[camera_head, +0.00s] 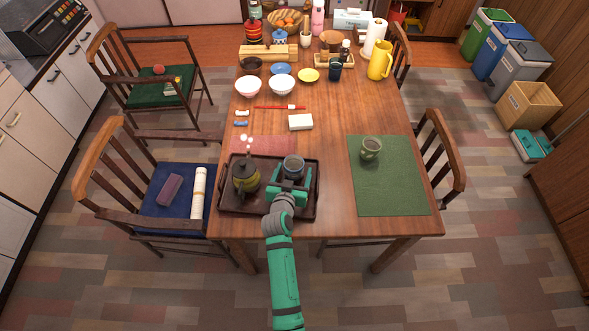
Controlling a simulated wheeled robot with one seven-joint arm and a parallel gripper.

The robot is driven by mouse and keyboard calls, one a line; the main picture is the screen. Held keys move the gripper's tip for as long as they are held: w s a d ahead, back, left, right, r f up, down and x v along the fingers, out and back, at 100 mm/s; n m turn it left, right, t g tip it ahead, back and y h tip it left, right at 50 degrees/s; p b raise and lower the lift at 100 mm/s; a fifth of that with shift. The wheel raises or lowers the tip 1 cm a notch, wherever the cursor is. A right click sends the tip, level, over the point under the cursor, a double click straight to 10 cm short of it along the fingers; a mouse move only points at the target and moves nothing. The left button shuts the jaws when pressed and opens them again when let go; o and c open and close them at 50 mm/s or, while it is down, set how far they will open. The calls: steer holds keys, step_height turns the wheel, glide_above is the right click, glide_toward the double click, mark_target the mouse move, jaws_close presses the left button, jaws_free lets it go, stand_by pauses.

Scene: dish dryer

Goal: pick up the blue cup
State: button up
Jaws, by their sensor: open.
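A blue-grey cup (293,164) stands upright on the dark tray (265,209) near the front of the table. My green gripper (291,181) is over the right part of the tray, at the cup's near side. Its jaws are open, and it hides the lower near part of the cup. I cannot tell whether the fingers touch the cup or reach around it.
A dark teapot (246,176) stands on the tray left of the cup. A green mat (385,195) with a green-grey mug (370,147) lies to the right. A white block (300,122) lies beyond the tray. Bowls and a yellow pitcher (380,60) stand farther back.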

steer(key=shift+w+f, duration=0.2)
steer(key=shift+w, duration=0.35)
steer(key=shift+s, duration=0.1)
steer(key=c, duration=1.2)
steer(key=shift+r, duration=0.15)
